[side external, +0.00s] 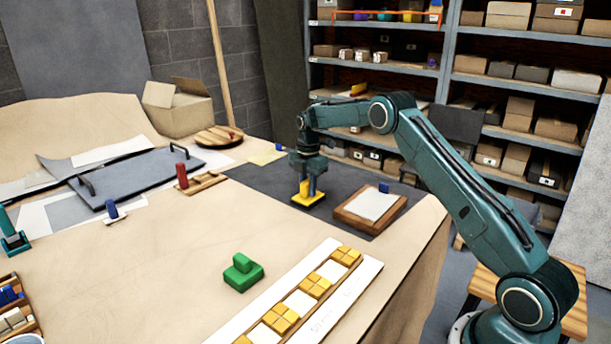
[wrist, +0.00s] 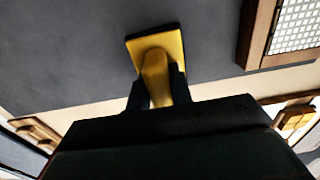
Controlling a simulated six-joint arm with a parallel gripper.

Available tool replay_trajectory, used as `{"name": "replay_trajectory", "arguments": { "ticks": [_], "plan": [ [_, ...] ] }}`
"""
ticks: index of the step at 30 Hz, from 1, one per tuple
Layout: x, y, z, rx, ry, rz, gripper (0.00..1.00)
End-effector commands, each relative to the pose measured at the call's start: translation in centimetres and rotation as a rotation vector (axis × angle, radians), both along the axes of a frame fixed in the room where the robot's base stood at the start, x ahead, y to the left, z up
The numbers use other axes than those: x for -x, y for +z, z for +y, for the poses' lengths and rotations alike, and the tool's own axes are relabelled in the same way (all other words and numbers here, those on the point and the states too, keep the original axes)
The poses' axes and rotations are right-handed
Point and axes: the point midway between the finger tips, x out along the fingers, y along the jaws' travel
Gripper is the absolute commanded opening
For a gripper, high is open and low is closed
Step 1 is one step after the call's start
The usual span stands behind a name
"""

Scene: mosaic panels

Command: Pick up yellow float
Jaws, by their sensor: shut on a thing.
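The yellow float (side external: 309,201) is a flat square plate with an upright yellow handle, on the dark grey mat at the back of the table. My gripper (side external: 308,188) points down over it, with one finger on each side of the handle. In the wrist view the float (wrist: 170,45) shows its plate and its handle between the dark fingers of my gripper (wrist: 157,92). The gripper is shut on the handle. The float looks at or very near the mat; I cannot tell whether it touches. The lower part of the handle is partly hidden by the fingers.
A wooden-framed board (side external: 371,208) lies just right of the float. A green float (side external: 242,272) sits nearer the front, beside a white strip (side external: 300,302) with yellow tiles. A red-handled tool (side external: 182,176) and a grey slab (side external: 135,176) lie to the left.

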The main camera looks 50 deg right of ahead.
Motion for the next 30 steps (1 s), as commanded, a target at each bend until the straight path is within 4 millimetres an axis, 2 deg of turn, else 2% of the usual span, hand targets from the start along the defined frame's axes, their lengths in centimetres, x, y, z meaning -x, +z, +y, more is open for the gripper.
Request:
{"name": "replay_trajectory", "arguments": {
  "ticks": [5, 11, 22, 30],
  "plan": [
    [-0.1, 1.2, 0.0, 0.001, 0.000, -0.004, 0.00],
    [-0.1, 3.8, 0.0, 0.002, 0.000, -0.005, 0.00],
    [-0.1, 11.9, -0.1, 0.003, 0.000, -0.007, 0.00],
    [-0.1, 16.1, -0.1, 0.003, 0.001, -0.005, 0.00]
  ]
}}
